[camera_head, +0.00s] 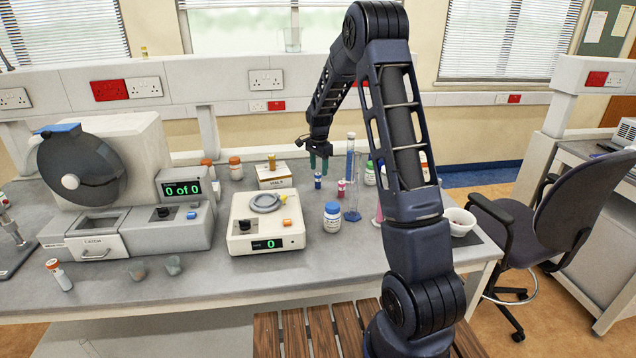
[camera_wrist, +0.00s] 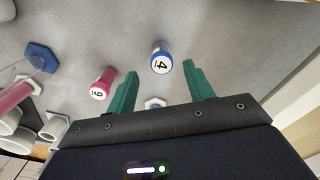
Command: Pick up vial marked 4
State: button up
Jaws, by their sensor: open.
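The vial marked 4 (camera_wrist: 161,61) is blue with a white top bearing a black 4. In the wrist view it lies just ahead of my gripper (camera_wrist: 160,69), in line with the gap between the teal fingers. My gripper is open and nothing shows held in it. In the head view my gripper (camera_head: 319,161) points down just above a small blue vial (camera_head: 318,181) standing on the bench. A pink vial (camera_wrist: 103,85) with a white top marked 6 or 9 stands left of the left finger.
The pink vial also shows in the head view (camera_head: 341,189), close to the right of the blue one. A blue measuring cylinder (camera_head: 351,180) stands beyond it.

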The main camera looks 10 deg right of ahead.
aim_at(318, 174)
jog(key=shift+w+a+f, duration=0.1)
jog(key=shift+f, duration=3.3)
jog(key=shift+c, duration=0.4)
jog(key=c, duration=1)
